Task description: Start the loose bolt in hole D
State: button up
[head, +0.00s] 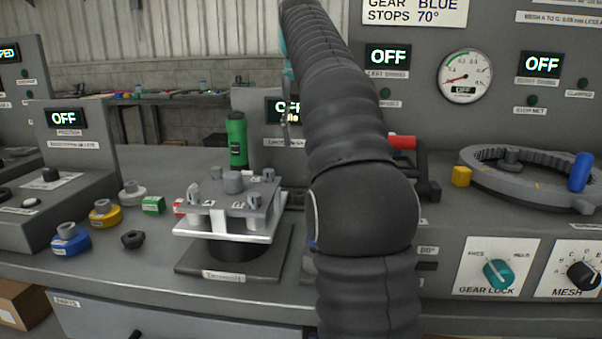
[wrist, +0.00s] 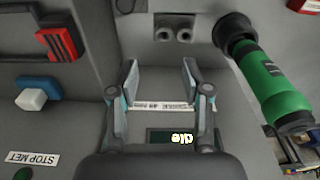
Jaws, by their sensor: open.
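A square grey plate fixture (head: 204,224) with a pale lower plate stands on a dark base on the bench. Several bolts (head: 268,176) stand at its corners, around a central knob (head: 233,183). The hole letters are too small to read, so I cannot tell which hole is D or which bolt is loose. My gripper (wrist: 160,95) is open, with nothing between its fingers in the wrist view.
A green cylindrical tool (head: 237,140) stands behind the fixture and shows in the wrist view (wrist: 268,80). Blue (head: 70,240), yellow (head: 103,214) and white (head: 132,194) knobbed pieces and a dark nut (head: 132,239) lie left. A toothed ring (head: 480,180) is at right.

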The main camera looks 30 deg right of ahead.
jog(key=shift+w+d+f+n+b, duration=0.15)
jog(key=shift+w+f+n+b, duration=0.4)
jog(key=shift+f, duration=1.05)
jog(key=shift+w+d+f+n+b, duration=0.15)
jog(key=shift+w+f+n+b, duration=0.4)
jog(key=shift+f, duration=1.1)
jog(key=shift+w+d+f+n+b, duration=0.25)
jog(key=shift+f+n+b, duration=0.45)
jog(key=shift+f, duration=0.9)
jog(key=shift+a, duration=0.1)
